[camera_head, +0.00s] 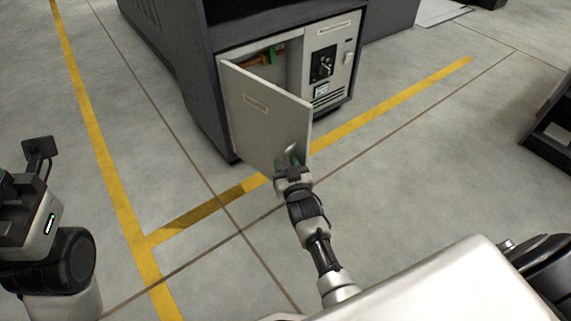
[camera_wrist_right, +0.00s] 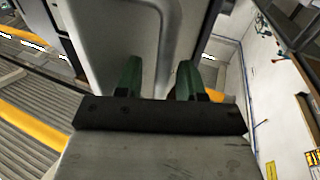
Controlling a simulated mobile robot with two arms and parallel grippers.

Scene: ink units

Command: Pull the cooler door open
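The cooler door (camera_head: 262,112) is a light grey panel with a small label. It stands swung partly open, hinged on its left, with its free edge toward me. A small metal handle (camera_head: 291,151) sits low near that free edge. My right gripper (camera_head: 288,162) is at the handle, its two green fingers on either side of it. In the right wrist view the fingers (camera_wrist_right: 159,78) stand apart with a grey upright part of the door (camera_wrist_right: 115,30) between them; the contact is partly hidden. My left gripper (camera_head: 38,152) is at the far left, away from the door; its fingers are unclear.
The dark cabinet (camera_head: 214,95) has a control panel (camera_head: 323,65) with a black knob right of the doorway. Green and orange-brown parts (camera_head: 268,56) show inside. Yellow floor lines (camera_head: 200,215) cross open grey floor. A dark unit (camera_head: 552,125) stands at the right edge.

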